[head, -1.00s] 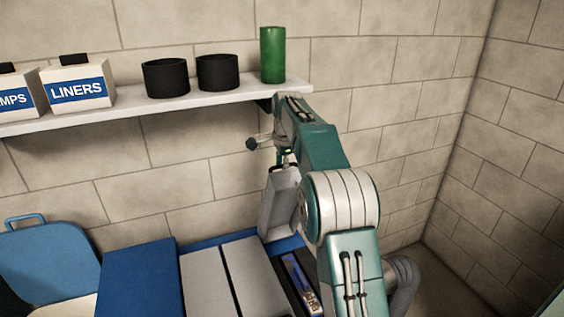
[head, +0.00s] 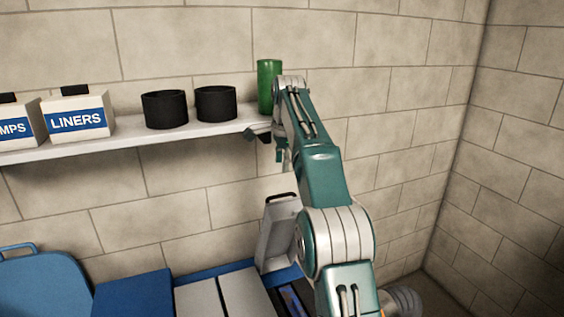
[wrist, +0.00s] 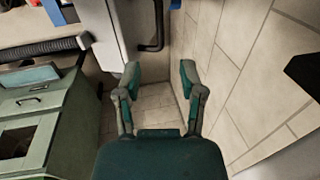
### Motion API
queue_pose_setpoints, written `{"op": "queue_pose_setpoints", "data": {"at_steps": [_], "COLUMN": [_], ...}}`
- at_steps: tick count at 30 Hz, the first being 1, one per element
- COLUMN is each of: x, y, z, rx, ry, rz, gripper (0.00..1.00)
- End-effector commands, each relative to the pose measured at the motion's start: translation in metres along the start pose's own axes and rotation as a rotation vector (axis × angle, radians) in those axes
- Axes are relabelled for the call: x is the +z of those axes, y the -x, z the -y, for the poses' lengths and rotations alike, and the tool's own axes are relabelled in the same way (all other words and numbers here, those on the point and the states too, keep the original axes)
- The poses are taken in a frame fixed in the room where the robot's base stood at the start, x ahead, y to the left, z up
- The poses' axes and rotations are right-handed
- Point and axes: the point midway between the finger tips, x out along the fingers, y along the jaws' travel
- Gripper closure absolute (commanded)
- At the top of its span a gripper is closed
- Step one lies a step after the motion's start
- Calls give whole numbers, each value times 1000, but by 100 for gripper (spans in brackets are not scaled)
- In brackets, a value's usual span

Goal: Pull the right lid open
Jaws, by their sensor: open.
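The right lid (head: 276,238) is a grey panel standing raised and slightly tilted at the right end of the blue bin unit. Its black handle (head: 283,196) is at its top edge. In the wrist view the lid (wrist: 110,28) and its black handle (wrist: 153,32) are at the upper middle. My gripper (head: 281,150) is above the lid, just below the shelf's right end, apart from the handle. In the wrist view my gripper (wrist: 160,80) has its fingers spread with nothing between them. My arm hides part of the open compartment.
A white shelf (head: 195,131) holds a green cylinder (head: 268,85), black cups (head: 215,103) and a LINERS box (head: 78,118). Its right end is close to my gripper. Two grey lids (head: 245,292) lie flat left of the raised lid. A blue panel (head: 133,294) is further left.

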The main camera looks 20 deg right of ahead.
Motion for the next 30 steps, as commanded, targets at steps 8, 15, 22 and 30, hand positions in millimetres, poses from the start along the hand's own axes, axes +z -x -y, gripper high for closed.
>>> {"op": "queue_pose_setpoints", "data": {"at_steps": [8,15,22,30], "x": [-1,-4,-7,-11], "y": [1,2,0,-4], "z": [0,-4,-14,-34], "rx": [-12,-92,-171,-252], "ry": [-35,-329,-664,-1068], "rz": [2,36,96,192], "gripper": [100,100,100,100]}}
